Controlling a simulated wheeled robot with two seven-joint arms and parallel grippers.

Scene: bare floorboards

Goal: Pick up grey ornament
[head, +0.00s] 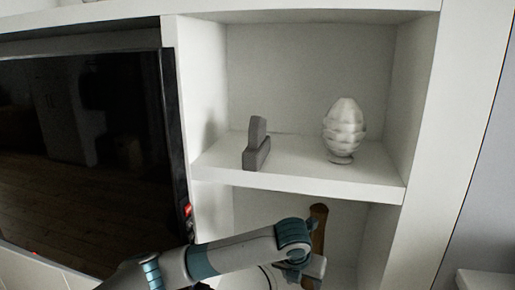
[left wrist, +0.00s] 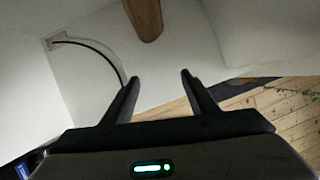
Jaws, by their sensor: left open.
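The grey ornament (head: 255,147), a dark block with an upright piece on it, stands on the left part of the upper shelf in the head view. It does not show in the left wrist view. My left arm comes in from the left below that shelf. My left gripper (left wrist: 160,78) is open, with nothing between its fingers in the left wrist view. It is below the upper shelf, apart from the ornament. My right gripper is in neither view.
A white ribbed egg-shaped ornament (head: 344,130) stands to the right on the same white shelf (head: 300,183). A brown wooden object (head: 319,228) is in the lower compartment, also in the left wrist view (left wrist: 145,18). A black television (head: 85,150) is at left.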

